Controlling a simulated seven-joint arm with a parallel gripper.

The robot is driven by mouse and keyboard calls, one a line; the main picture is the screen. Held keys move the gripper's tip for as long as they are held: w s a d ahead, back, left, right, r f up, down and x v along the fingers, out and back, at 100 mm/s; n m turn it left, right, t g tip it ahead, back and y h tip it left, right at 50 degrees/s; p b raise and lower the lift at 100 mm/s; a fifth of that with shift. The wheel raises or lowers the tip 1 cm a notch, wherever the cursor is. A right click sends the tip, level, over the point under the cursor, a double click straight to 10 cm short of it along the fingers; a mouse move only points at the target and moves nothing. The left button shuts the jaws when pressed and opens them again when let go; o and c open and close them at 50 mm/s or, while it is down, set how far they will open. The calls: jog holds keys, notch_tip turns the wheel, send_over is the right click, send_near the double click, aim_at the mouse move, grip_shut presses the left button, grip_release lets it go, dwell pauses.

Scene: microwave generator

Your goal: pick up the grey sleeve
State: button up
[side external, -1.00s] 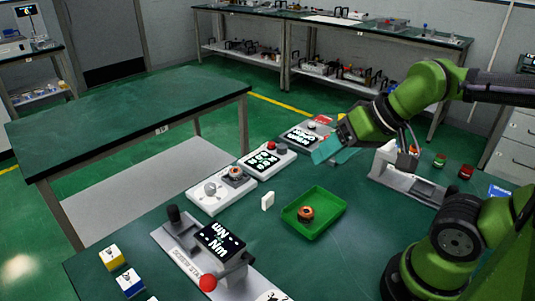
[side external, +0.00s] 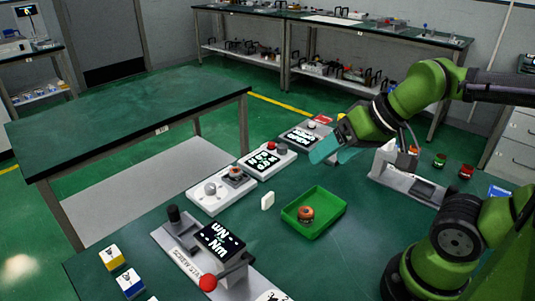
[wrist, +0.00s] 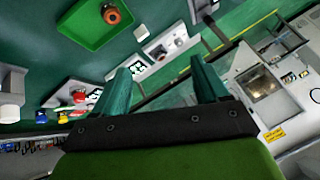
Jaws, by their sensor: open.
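I cannot tell for certain which thing is the grey sleeve. Candidates in the side view are a grey cylinder (side external: 282,149) at the end of the middle display unit and a grey round part (side external: 210,188) on the white unit. My gripper (side external: 327,149) hangs above the far part of the green table, near the rear display unit, with its teal fingers pointing left and down. In the wrist view my gripper (wrist: 161,82) has its two fingers wide apart with nothing between them.
A green tray (side external: 330,222) holds a copper-coloured ring (side external: 306,214); the tray also shows in the wrist view (wrist: 76,24). A small white block (side external: 267,201) stands beside it. A display device (side external: 220,240) is in front. A grey stand (side external: 410,186) is at right.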

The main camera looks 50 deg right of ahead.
jog(key=shift+f, duration=0.1)
jog(key=n+g+h, duration=0.2)
jog(key=g+h, duration=0.1)
send_near(235, 170)
jog(key=x, duration=0.3)
jog(key=shift+s+d+f, duration=0.15)
jog(key=shift+s+d, duration=0.1)
jog(key=shift+w+a+x, duration=0.1)
jog(key=shift+w+x, duration=0.05)
jog(key=shift+x, duration=1.25)
jog(key=shift+w+a+x, duration=0.1)
jog(key=shift+a+x, duration=0.05)
jog(key=shift+x, duration=1.25)
